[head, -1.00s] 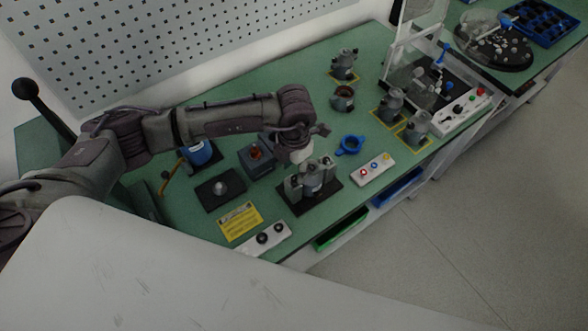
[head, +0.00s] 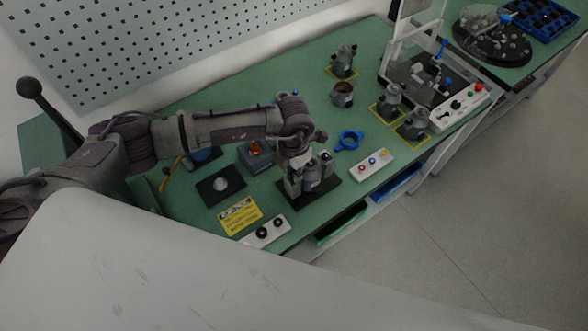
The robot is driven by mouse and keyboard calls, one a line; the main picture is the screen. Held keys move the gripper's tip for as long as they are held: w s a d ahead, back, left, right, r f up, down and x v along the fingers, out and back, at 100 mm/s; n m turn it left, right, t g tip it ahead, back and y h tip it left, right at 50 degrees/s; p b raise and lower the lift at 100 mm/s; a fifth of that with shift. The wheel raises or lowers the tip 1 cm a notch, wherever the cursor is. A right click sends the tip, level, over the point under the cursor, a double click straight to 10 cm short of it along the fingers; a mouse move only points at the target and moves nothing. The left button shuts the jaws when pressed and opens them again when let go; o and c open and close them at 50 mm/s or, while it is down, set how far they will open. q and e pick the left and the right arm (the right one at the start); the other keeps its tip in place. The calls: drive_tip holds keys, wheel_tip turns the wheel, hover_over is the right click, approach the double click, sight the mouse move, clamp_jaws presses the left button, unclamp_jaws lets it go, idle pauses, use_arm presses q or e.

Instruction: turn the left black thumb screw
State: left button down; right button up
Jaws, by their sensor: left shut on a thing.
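The grey clamp fixture (head: 312,182) stands on a black base plate (head: 324,196) near the front edge of the green bench. It has upright grey posts around a grey cylindrical part. My left gripper (head: 299,165) reaches down over the left side of the fixture from above. It is shut at the top of the left post, where the left black thumb screw is; the screw itself is hidden behind the gripper. A small dark top on the fixture's right side (head: 326,156) stays uncovered, just right of the gripper. My right gripper is not in view.
A button box (head: 371,165) and blue ring (head: 348,140) lie right of the fixture. Left are a black plate with a silver knob (head: 220,186), a yellow sign (head: 241,215) and a box with two black knobs (head: 264,233). Several grey stators stand farther back right.

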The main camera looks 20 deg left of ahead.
use_arm(q)
drive_tip(key=shift+f+m+b, duration=0.2)
drive_tip(key=shift+m+b, duration=0.4)
drive_tip(key=shift+b, duration=0.35)
drive_tip(key=m+b, duration=0.8)
drive_tip(key=b, duration=0.3)
drive_tip(key=shift+w, duration=0.1)
drive_tip(key=shift+r+m+b, duration=0.15)
drive_tip(key=shift+m+b, duration=0.65)
drive_tip(key=shift+b, duration=0.25)
drive_tip(key=shift+r, duration=0.1)
drive_tip(key=c, duration=1.1)
unclamp_jaws()
drive_tip(key=shift+o, duration=0.2)
